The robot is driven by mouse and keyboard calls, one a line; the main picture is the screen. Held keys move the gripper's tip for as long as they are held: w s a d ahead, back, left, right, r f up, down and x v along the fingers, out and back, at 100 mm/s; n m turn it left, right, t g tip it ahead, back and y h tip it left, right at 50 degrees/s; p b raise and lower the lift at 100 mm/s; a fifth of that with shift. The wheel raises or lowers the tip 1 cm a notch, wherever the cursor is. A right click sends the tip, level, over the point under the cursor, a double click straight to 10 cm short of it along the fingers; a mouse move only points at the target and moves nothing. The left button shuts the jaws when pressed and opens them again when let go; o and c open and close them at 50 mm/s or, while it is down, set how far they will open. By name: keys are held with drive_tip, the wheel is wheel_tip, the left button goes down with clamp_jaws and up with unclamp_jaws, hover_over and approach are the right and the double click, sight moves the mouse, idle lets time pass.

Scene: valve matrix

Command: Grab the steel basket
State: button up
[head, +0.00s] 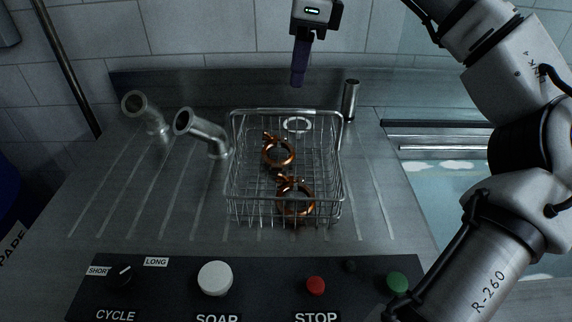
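The steel basket (285,112) is an open wire basket standing upright on the ribbed metal drainboard, near the middle of the head view. Two copper-coloured ring clamps, one farther back (267,155) and one nearer the front (282,198), lie in it. A pale ring (286,124) shows at its back end. My gripper (298,83) hangs above and behind the basket's back rim, pointing down and apart from it. Its fingers show as one dark strip, seen nearly edge-on, so their opening is hidden. Nothing visible hangs from it.
Two steel pipe elbows (150,116) (207,138) stand left of the basket. A small steel cylinder (350,100) stands behind its right back corner. A control panel (255,285) with knobs and buttons runs along the front. A water-filled basin (445,205) lies to the right.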

sight(290, 110)
drive_tip(key=f, duration=0.4)
drive_tip(key=a+f, duration=0.1)
drive_tip(key=f, duration=0.1)
drive_tip(key=shift+w+a+f+p, duration=0.1)
drive_tip(key=shift+a+f+p, duration=0.1)
drive_tip(key=shift+f, duration=0.65)
drive_tip(key=shift+a+f+p, duration=0.15)
drive_tip(key=shift+a+f, duration=0.1)
drive_tip(key=shift+f, duration=0.6)
drive_tip(key=shift+w+a+f+p, duration=0.1)
drive_tip(key=shift+a+f+p, duration=0.1)
drive_tip(key=shift+f, duration=0.65)
clamp_jaws()
drive_tip(key=shift+r, duration=0.1)
